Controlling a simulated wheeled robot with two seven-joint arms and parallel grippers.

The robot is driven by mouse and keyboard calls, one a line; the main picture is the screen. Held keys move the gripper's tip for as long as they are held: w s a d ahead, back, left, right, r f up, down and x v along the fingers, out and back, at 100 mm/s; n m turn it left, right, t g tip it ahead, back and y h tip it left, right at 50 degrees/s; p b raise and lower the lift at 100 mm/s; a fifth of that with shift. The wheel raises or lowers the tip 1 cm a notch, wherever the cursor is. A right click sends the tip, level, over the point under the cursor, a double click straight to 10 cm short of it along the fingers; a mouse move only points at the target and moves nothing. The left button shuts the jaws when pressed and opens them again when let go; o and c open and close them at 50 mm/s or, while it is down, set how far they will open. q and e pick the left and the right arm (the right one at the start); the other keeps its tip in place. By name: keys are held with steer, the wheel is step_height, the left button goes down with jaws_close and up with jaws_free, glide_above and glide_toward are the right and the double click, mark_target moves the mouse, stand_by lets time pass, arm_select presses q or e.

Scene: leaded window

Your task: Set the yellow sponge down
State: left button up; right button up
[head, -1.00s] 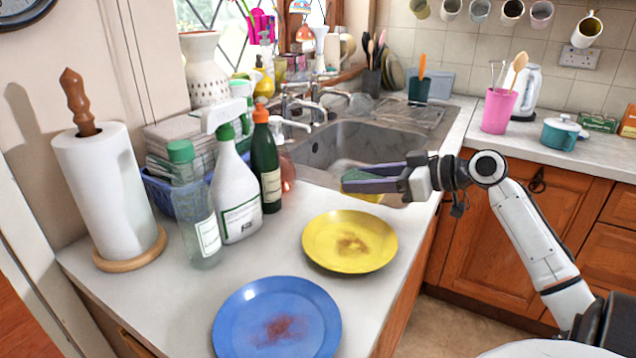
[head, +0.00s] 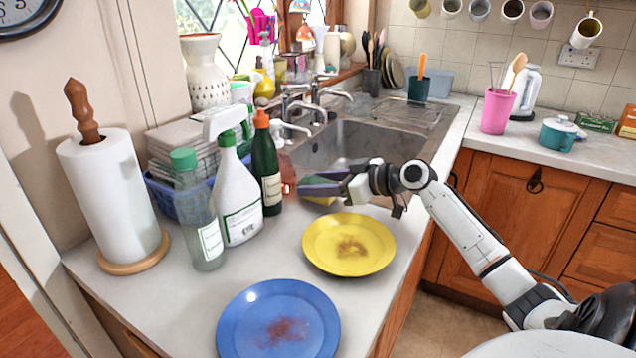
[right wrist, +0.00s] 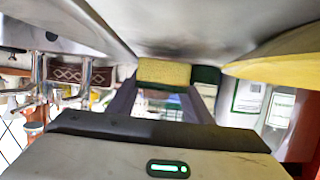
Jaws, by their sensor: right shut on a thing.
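The yellow sponge (head: 320,201) shows as a small yellow patch under my right gripper's fingers in the head view. My right gripper (head: 318,184) is shut on it, over the counter strip in front of the sink, close to the bottles. In the right wrist view, the sponge (right wrist: 164,72) sits between the two fingertips (right wrist: 165,90), with a dark green part beside it. The fingers hide most of the sponge in the head view, and I cannot tell whether it touches the counter. My left gripper is not in view.
The sink (head: 345,143) lies behind the gripper. A dark green bottle (head: 266,165) and a white spray bottle (head: 236,195) stand to its left. A yellow plate (head: 325,252) and a blue plate (head: 245,325), both with brown stains, lie in front. Bare counter (head: 265,248) lies between bottles and plates.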

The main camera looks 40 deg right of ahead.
steer(key=shift+f, duration=0.1)
steer(key=shift+f+b, duration=0.25)
steer(key=shift+b, duration=0.15)
steer(key=shift+f+b, duration=0.25)
steer(key=shift+b, duration=0.05)
steer(key=o, duration=1)
steer(key=shift+r, duration=0.15)
steer(key=shift+r+p, duration=0.35)
steer(key=shift+p, duration=0.2)
steer(key=b+v, duration=0.1)
steer(key=v, duration=1)
steer(key=shift+s+r, duration=0.15)
steer(key=shift+s+d+r, duration=0.15)
steer(key=shift+s, duration=0.2)
